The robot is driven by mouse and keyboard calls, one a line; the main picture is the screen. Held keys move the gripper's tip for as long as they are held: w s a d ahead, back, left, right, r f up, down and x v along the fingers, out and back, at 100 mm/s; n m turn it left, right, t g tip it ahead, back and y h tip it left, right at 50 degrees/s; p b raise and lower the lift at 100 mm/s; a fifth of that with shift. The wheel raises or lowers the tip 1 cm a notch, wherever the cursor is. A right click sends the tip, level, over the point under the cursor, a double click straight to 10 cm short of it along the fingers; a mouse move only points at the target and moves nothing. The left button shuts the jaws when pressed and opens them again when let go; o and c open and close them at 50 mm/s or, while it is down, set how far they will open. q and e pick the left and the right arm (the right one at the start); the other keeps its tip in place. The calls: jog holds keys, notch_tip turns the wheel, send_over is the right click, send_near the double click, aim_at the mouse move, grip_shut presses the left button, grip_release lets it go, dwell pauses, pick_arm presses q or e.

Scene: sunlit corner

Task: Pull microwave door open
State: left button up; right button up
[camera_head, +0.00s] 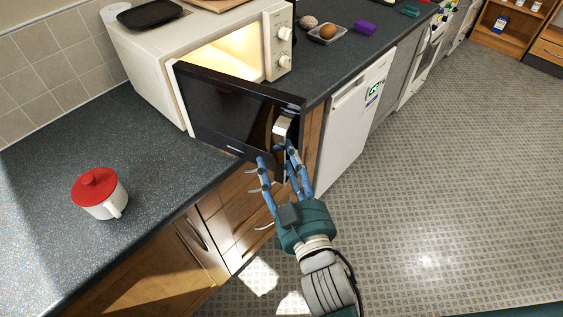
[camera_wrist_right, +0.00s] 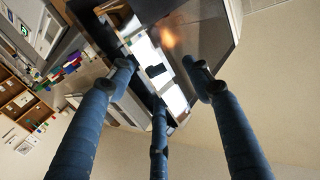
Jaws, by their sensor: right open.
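The white microwave (camera_head: 148,72) stands on the dark worktop. Its lit inside shows, and its black door (camera_head: 220,115) is swung partly open toward me. A pale handle (camera_head: 283,127) is at the door's right end. My right gripper (camera_head: 278,155) is open at that end, just below the handle. Its blue fingers are spread and overlap the door's lower right corner. In the right wrist view, the fingers (camera_wrist_right: 158,68) are apart in front of the door (camera_wrist_right: 200,35). I cannot tell whether they touch it. My left gripper is out of view.
A white pot with a red lid (camera_head: 97,190) stands on the worktop at left. A black tray (camera_head: 150,13) lies on the microwave. The floor (camera_head: 440,170) at right is clear.

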jog(key=shift+a, duration=0.1)
jog(key=shift+s, duration=0.25)
jog(key=v, duration=1.1)
jog(key=shift+s+d, duration=0.25)
jog(key=shift+d, duration=0.05)
